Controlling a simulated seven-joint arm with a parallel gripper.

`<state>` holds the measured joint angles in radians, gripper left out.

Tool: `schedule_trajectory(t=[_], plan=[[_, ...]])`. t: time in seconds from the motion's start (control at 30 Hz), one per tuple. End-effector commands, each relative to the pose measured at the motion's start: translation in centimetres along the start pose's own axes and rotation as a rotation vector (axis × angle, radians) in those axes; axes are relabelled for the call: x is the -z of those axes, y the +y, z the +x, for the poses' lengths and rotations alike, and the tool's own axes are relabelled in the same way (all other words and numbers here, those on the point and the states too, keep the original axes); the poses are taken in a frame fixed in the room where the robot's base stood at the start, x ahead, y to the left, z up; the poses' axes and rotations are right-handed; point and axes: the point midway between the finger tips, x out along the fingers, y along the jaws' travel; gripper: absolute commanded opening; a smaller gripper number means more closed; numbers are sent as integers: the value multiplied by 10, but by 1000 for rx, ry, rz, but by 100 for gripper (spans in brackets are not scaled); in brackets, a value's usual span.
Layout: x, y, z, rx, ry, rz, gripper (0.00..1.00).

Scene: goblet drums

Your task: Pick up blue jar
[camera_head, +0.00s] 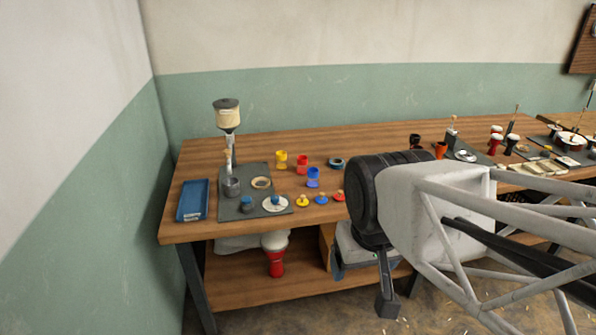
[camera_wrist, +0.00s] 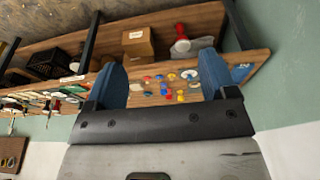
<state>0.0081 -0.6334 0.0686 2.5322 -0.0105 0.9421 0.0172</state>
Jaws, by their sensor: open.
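Several blue things stand on the wooden bench, and I cannot tell for sure which is the jar. A blue goblet-shaped cup (camera_head: 313,178) stands upright on bare wood, right of the grey mat. A small dark blue jar-like piece (camera_head: 275,200) is at a white disc on the mat, and another small blue one (camera_head: 246,203) stands left of it. My gripper (camera_head: 388,303) hangs in front of the bench, below its top, well apart from all of them. In the wrist view its two blue fingers (camera_wrist: 161,70) are wide apart with nothing held.
Yellow (camera_head: 281,160) and red (camera_head: 302,164) cups stand behind the blue cup. A blue tray (camera_head: 193,201) lies at left, beside a tall dispenser (camera_head: 228,115). A red-and-white drum (camera_head: 275,254) stands on the lower shelf.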

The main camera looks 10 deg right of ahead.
Motion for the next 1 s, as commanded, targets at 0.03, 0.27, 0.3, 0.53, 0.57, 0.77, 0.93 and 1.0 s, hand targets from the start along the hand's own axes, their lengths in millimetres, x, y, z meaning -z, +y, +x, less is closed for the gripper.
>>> schedule_trajectory(t=[0.03, 0.27, 0.3, 0.53, 0.57, 0.77, 0.93, 1.0], plan=[[0, 0, 0, 0, 0, 0, 78], [10, -2, 0, 20, -8, 32, 78], [14, -3, 1, 29, -12, 46, 78], [51, -11, 5, 106, -47, 176, 78], [58, -13, 6, 120, -54, 198, 78], [103, -20, 15, 209, -96, 355, 78], [144, -25, 25, 283, -134, 490, 78], [161, -26, 29, 313, -149, 546, 78]])
